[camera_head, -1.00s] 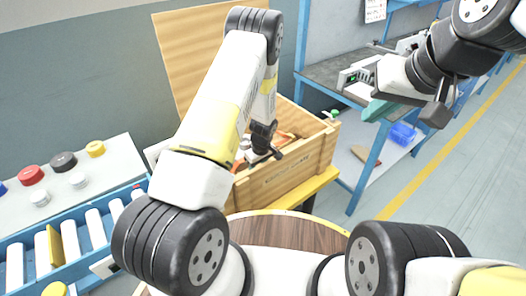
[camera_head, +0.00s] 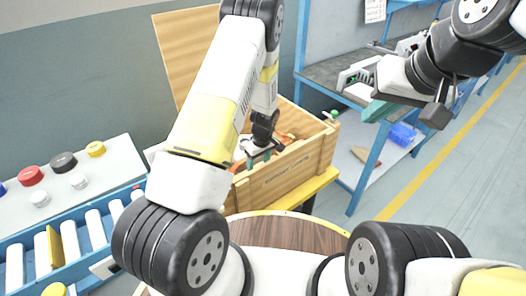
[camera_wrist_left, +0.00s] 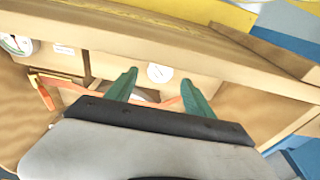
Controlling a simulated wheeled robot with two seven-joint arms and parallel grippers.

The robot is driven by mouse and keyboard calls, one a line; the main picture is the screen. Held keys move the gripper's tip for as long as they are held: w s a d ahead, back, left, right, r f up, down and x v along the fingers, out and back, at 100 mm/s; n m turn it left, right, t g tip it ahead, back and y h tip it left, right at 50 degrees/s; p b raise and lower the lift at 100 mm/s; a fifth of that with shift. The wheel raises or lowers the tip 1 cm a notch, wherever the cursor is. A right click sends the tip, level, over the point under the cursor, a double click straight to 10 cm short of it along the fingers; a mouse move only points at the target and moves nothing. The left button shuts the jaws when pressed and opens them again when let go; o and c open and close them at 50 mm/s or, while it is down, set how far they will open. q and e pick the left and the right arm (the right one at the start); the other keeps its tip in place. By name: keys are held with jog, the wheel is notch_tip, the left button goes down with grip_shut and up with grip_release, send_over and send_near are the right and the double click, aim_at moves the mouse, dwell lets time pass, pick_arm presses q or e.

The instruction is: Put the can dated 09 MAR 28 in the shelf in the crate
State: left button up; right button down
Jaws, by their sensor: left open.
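The wooden crate (camera_head: 285,178) stands open with its lid raised. My left gripper (camera_head: 258,160) reaches down into it. In the left wrist view, the two green fingers of my left gripper (camera_wrist_left: 158,92) are spread apart. A round white face (camera_wrist_left: 160,72) shows between and beyond the fingers; I cannot tell if it is a can. No can with a readable date shows, and the shelf cannot be made out for sure. My right gripper (camera_head: 382,108) is held at the upper right, far from the crate; its finger gap is not clear.
A gauge-like dial (camera_wrist_left: 18,44) and an orange strap (camera_wrist_left: 42,92) are inside the crate. A roller conveyor (camera_head: 70,240) and a button panel (camera_head: 65,175) are at the left. A blue-framed bench (camera_head: 345,75) stands at the right, with free floor beyond.

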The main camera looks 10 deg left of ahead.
pick_arm(q)
jog(key=s+r+m+t+h, duration=0.15)
jog(key=s+r, duration=0.25)
jog(key=r, duration=1.1)
jog(key=s+r+m+t+h, duration=0.15)
jog(key=s+r, duration=0.25)
jog(key=r, duration=1.1)
jog(key=s+a+r+m+t, duration=0.1)
jog(key=s+r+m, duration=0.2)
jog(key=s+r, duration=0.3)
jog(key=s+a+r+m+t, duration=0.1)
jog(key=s+r+m, duration=0.2)
jog(key=s, duration=0.9)
jog(key=shift+s+a+r+m, duration=0.2)
jog(key=shift+a+r+m, duration=0.15)
jog(key=shift+r, duration=1.55)
